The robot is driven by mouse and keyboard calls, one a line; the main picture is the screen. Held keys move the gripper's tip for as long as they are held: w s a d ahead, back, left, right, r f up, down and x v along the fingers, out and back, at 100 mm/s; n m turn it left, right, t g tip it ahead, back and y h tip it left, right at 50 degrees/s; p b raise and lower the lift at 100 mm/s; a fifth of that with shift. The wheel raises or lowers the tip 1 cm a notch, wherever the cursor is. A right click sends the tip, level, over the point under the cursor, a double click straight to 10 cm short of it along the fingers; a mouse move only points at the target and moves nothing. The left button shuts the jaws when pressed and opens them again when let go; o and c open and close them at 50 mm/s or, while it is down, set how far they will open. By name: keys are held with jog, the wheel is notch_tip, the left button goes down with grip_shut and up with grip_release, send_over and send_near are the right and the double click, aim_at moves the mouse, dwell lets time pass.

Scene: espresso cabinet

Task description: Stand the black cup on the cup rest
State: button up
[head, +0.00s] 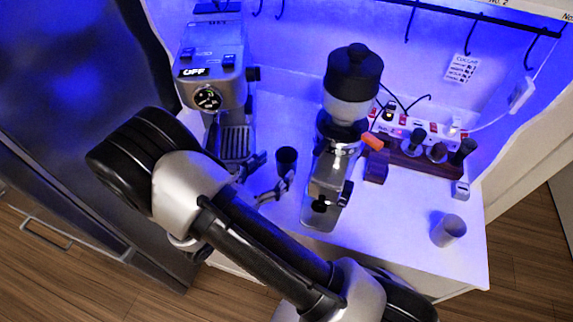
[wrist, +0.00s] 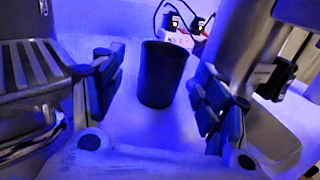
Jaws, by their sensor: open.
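The black cup (head: 287,157) stands upright on the white counter between the espresso machine and the grinder. In the wrist view the cup (wrist: 162,74) stands ahead of my gripper, between the lines of its two fingers. My gripper (head: 277,187) is open and empty, low over the counter just in front of the cup. Its fingers (wrist: 158,92) show apart, with counter visible on both sides of the cup. The slatted grate under the espresso machine (head: 238,143), which looks like the cup rest, is left of the cup. It shows at the left of the wrist view (wrist: 30,66) and looks empty.
The espresso machine (head: 212,68) with an "OFF" display stands at left. The grinder (head: 351,90) stands close right of the cup. A tool stand (head: 405,157), a power strip and a grey cylinder (head: 448,230) are further right. The counter's front right is mostly clear.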

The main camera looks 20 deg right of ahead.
aim_at(280, 166)
jog(key=b+x, duration=0.1)
jog(key=x, duration=0.4)
jog(key=shift+s+d+f, duration=0.1)
jog(key=shift+s+f, duration=0.05)
jog(key=shift+s, duration=0.05)
jog(key=shift+c, duration=0.4)
jog(key=c, duration=1.2)
